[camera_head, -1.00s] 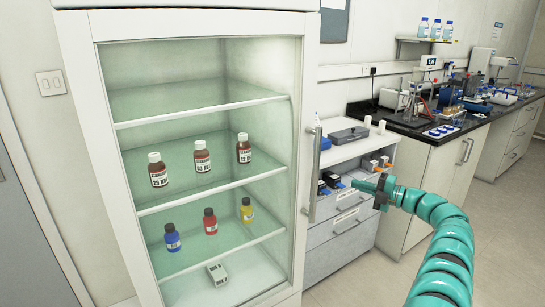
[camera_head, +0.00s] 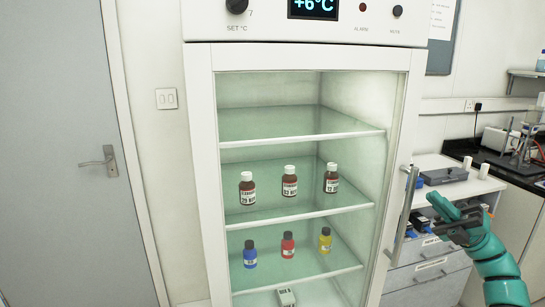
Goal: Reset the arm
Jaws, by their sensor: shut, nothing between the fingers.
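My gripper (camera_head: 447,214) is at the right of the head view, at the end of my teal arm. It is shut and empty, pointing up and left. It shows in front of the drawer unit and just right of the fridge's door handle (camera_head: 403,212). I cannot tell whether it touches anything, but no contact shows.
A glass-door fridge (camera_head: 203,180) stands in the middle. A drawer unit (camera_head: 428,272) and lab bench (camera_head: 510,163) stand right. A grey door (camera_head: 60,150) is left.

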